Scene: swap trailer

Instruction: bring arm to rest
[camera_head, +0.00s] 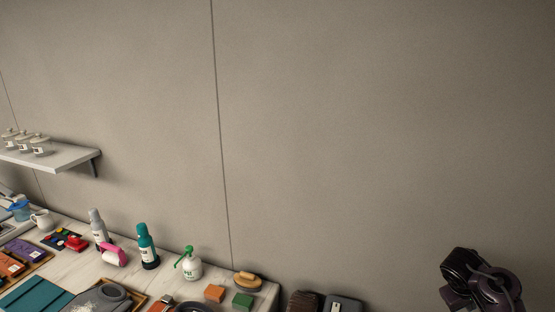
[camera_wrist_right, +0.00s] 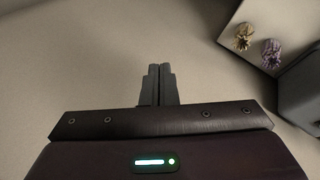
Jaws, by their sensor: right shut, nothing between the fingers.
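My right gripper (camera_wrist_right: 158,72) shows in the right wrist view with its two dark fingers together and nothing between them. It hangs over bare, light floor and touches nothing. In the head view, dark rounded links of my right arm show at the lower right corner, in front of the plain wall; the fingers are not clear there. My left gripper is not in either view.
A marble-topped counter (camera_head: 215,273) at lower left holds bottles, a green-topped sprayer (camera_head: 190,265), sponges and a brush (camera_head: 248,281). A shelf (camera_head: 62,158) with jars hangs above. In the wrist view, two small patterned objects (camera_wrist_right: 256,45) stand on a pale surface at upper right.

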